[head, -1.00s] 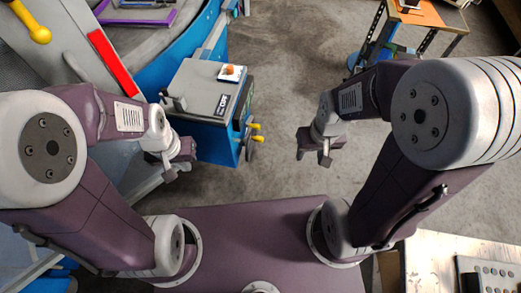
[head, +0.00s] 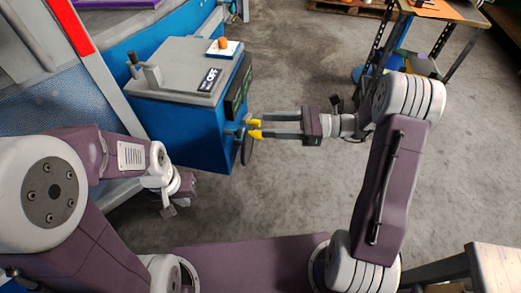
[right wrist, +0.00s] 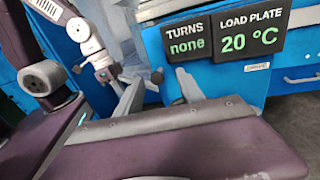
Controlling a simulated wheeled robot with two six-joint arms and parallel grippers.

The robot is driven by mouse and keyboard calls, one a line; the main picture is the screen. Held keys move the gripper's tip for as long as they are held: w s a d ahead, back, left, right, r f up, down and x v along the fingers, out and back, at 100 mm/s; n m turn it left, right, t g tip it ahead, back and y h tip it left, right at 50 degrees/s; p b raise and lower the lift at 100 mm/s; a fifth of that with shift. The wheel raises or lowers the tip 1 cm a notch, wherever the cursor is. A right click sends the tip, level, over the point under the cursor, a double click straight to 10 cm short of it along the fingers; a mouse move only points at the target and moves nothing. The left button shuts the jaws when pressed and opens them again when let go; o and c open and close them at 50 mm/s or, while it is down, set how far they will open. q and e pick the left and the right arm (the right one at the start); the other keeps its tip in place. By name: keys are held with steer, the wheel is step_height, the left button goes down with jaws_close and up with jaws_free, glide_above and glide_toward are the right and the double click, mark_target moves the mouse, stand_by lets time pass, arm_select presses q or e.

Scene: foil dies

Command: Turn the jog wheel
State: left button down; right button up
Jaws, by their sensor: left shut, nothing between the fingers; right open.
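The jog wheel (head: 248,150) is a dark wheel on the right side of the blue cabinet (head: 180,130), seen almost edge-on in the head view. Two yellow handles (head: 253,134) stick out from it. My right gripper (head: 272,125) reaches in from the right with its fingers apart, pointing at the yellow handles. The fingertips are at or very near the handles; I cannot tell whether they touch. In the right wrist view I cannot clearly make out the wheel. My left gripper (head: 170,208) is shut and empty, low in front of the cabinet.
The cabinet top carries a lever (head: 148,72), an orange knob (head: 224,43) and an OFF label (head: 210,79). Displays in the right wrist view read TURNS none (right wrist: 187,39) and LOAD PLATE 20 °C (right wrist: 250,33). A workbench (head: 440,10) stands at the back right. The floor between is clear.

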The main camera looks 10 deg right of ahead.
steer(key=w+d+f+m+t+b, duration=0.1)
steer(key=d+f+m+t+b, duration=0.15)
steer(key=d+f, duration=0.5)
steer(key=shift+m+t, duration=0.35)
steer(key=x, duration=0.3)
steer(key=f+b+x, duration=0.1)
steer(key=x, duration=0.6)
steer(key=shift+s+f+b, duration=0.15)
steer(key=shift+f+b, duration=0.2)
steer(key=shift+b, duration=0.05)
steer(key=shift+a, duration=0.4)
arm_select(q)
step_height(320, 180, down, 7)
arm_select(e)
steer(key=shift+r, duration=0.1)
arm_select(q)
steer(key=shift+s+r, duration=0.1)
arm_select(e)
jaws_close()
